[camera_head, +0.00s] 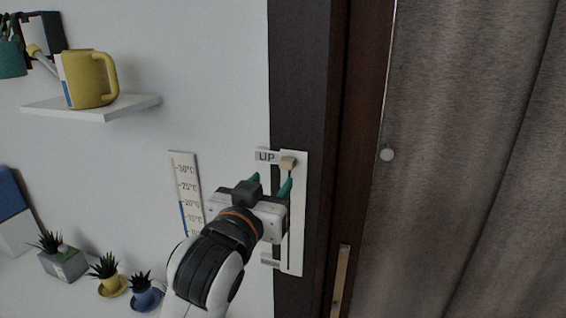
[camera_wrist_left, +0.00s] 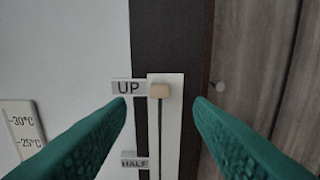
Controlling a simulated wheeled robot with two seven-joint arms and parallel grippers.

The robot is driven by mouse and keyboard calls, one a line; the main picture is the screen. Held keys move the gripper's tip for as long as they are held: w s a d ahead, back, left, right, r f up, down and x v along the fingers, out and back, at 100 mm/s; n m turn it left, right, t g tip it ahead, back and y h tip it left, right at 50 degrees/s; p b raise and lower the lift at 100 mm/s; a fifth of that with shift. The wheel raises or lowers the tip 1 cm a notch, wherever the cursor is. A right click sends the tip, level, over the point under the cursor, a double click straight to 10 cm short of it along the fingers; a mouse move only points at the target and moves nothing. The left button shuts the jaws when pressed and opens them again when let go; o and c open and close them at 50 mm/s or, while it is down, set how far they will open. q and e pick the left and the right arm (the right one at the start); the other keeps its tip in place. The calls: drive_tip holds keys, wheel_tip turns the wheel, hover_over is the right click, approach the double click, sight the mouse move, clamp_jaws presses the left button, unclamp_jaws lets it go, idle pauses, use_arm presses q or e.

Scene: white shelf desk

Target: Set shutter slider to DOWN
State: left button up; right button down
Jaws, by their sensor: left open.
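The shutter slider has a small beige knob (camera_head: 288,161) at the top of a white vertical track plate (camera_head: 297,240), beside the UP label (camera_head: 266,156). In the left wrist view the knob (camera_wrist_left: 159,90) also sits level with the UP label (camera_wrist_left: 128,87), and a HALF label (camera_wrist_left: 134,162) is lower down. My left gripper (camera_head: 271,184) is open in front of the plate, just below the knob in the head view. Its green fingers stand either side of the knob in the wrist view, apart from it. The gripper hides the middle of the track. My right gripper is not in view.
A thermometer plate (camera_head: 186,190) is on the wall left of the slider. Small potted plants (camera_head: 110,271) stand at lower left. A dark frame and curtain (camera_head: 460,160) are on the right.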

sight(286, 164)
use_arm(q)
drive_tip(key=p+x, duration=0.1)
drive_tip(key=x, duration=0.5)
drive_tip(key=shift+w+p, duration=0.2)
drive_tip(key=shift+p, duration=0.1)
drive_tip(key=shift+w+d, duration=0.25)
drive_tip(key=shift+w, duration=0.45)
drive_tip(key=shift+c, duration=0.4)
clamp_jaws()
